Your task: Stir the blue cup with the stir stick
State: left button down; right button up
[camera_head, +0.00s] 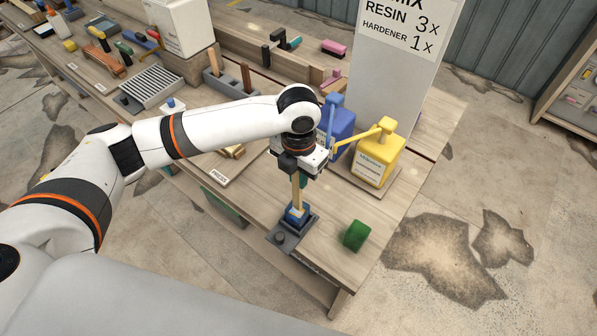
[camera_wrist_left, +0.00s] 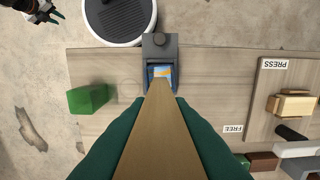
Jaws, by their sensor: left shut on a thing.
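My left gripper (camera_head: 299,179) is shut on the wooden stir stick (camera_head: 296,192) and holds it near upright, pointing down. In the left wrist view the stick (camera_wrist_left: 161,125) runs from between the green fingers (camera_wrist_left: 160,140) to the blue cup (camera_wrist_left: 161,70). The stick's lower end reaches the cup's opening, where some yellow or orange shows inside. In the head view the blue cup (camera_head: 297,215) sits in a dark grey holder (camera_head: 283,238) near the table's front edge. How deep the tip goes is hidden. My right gripper shows at the top left of the left wrist view (camera_wrist_left: 42,14).
A green block (camera_head: 355,235) stands right of the holder. A yellow hardener bottle (camera_head: 379,155) and a blue bottle (camera_head: 340,123) with pumps stand behind, before a white sign (camera_head: 400,70). Tools and a grey rack (camera_head: 152,86) lie further left on the table.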

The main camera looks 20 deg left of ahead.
aim_at(299, 193)
pick_arm(q)
jog(key=shift+f+b, duration=1.55)
jog(key=shift+f, duration=1.95)
jog(key=shift+w, duration=0.15)
